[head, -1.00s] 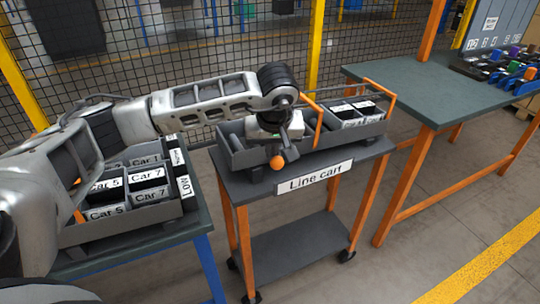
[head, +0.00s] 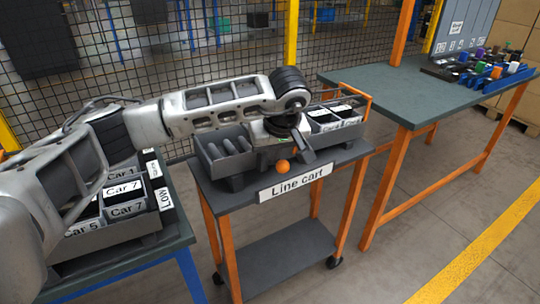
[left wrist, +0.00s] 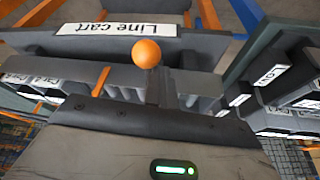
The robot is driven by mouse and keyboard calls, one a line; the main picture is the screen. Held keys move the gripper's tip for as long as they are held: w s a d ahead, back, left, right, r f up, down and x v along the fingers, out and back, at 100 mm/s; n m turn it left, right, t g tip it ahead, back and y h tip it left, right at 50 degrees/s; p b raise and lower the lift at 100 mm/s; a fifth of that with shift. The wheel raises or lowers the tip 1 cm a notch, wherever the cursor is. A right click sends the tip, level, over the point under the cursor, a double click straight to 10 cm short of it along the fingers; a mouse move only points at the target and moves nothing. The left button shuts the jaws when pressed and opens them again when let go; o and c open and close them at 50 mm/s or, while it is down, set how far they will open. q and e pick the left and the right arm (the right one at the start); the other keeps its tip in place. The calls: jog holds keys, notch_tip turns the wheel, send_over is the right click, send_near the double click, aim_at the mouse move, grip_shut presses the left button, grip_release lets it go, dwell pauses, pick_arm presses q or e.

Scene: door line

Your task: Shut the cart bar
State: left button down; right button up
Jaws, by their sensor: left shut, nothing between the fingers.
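The line cart (head: 215,190) stands in the middle of the head view with a grey tray (head: 215,160) on top. An orange bar (head: 368,104) shows at the tray's right end; much of it is hidden behind my arm. An orange ball knob (head: 282,166) sits at the cart's front edge above the "Line cart" label (head: 296,182). The knob also shows in the left wrist view (left wrist: 147,53). My left gripper (head: 298,152) is shut and empty, close by the knob over the tray front; I cannot tell whether they touch. My right gripper is out of view.
A table with a labelled bin tray (head: 110,242) stands at the left, close to the cart. A green-topped orange bench (head: 390,95) stands at the right, with coloured parts on it. A mesh fence runs behind. Open floor lies at the front right.

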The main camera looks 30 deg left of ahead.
pick_arm(q)
jog(key=shift+w+d, duration=0.15)
jog(key=shift+d, duration=0.2)
jog(key=shift+a+r, duration=0.1)
